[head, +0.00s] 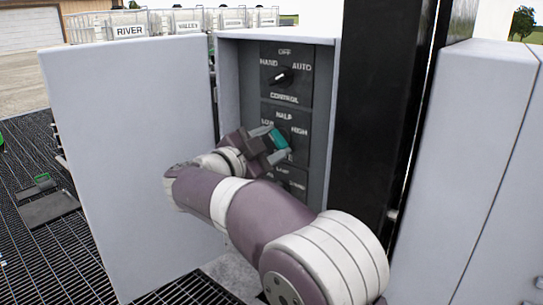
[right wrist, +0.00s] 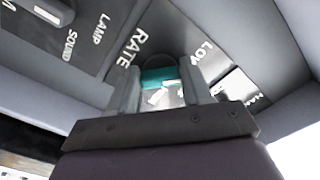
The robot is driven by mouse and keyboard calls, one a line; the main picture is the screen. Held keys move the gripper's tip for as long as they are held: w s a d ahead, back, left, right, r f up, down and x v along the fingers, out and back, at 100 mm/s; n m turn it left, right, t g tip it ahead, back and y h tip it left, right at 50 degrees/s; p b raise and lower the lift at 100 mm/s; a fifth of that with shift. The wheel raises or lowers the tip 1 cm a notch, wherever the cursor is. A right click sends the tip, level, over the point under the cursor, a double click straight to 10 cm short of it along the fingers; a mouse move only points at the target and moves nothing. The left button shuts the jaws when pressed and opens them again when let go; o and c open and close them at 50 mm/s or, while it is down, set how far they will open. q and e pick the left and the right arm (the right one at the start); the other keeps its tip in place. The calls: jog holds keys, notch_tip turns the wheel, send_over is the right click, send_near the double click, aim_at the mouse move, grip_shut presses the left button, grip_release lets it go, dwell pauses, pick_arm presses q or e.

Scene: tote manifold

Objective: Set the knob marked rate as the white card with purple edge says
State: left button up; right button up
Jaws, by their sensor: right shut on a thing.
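An open grey cabinet holds a dark panel (head: 311,105) with stacked knob plates. The middle plate (head: 285,116) reads HALF at the top, HIGH at the right and LOW at the left. My right gripper (head: 270,143) is in front of this plate and hides its knob in the head view. In the right wrist view its fingers (right wrist: 160,82) are shut on the rate knob (right wrist: 160,97), beside the words RATE and LOW. Teal shows at the fingertips. I cannot tell the knob's setting. The white card with purple edge and my left gripper are not in view.
The control knob (head: 281,77) above, marked HAND, OFF and AUTO, points toward AUTO. A lower plate (head: 291,181) is partly behind my arm. The open cabinet door (head: 130,150) stands at the left and a black post (head: 385,110) at the right. White totes (head: 130,28) stand behind.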

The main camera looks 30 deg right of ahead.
jog(key=m+b, duration=0.8)
jog(key=b, duration=0.1)
jog(key=shift+w+f+b, duration=0.1)
jog(key=shift+f+b, duration=0.1)
jog(key=shift+b, duration=0.1)
jog(key=shift+m+b, duration=0.75)
jog(key=shift+m, duration=0.25)
jog(key=m+b, duration=0.2)
jog(key=shift+r+m, duration=0.15)
jog(key=shift+m, duration=0.15)
jog(key=m+b, duration=0.2)
jog(key=m, duration=0.1)
jog(key=shift+r+m, duration=0.15)
jog(key=shift+m, duration=0.25)
jog(key=m+b, duration=0.1)
jog(key=m, duration=0.2)
jog(key=shift+r+b, duration=0.15)
jog(key=shift+b, duration=0.25)
jog(key=shift+r+m+b, duration=0.1)
jog(key=shift+m+b, duration=0.2)
jog(key=shift+m, duration=0.6)
jog(key=shift+r+m, duration=0.1)
jog(key=shift+m, duration=0.2)
jog(key=o, duration=1.1)
jog(key=shift+c, duration=0.2)
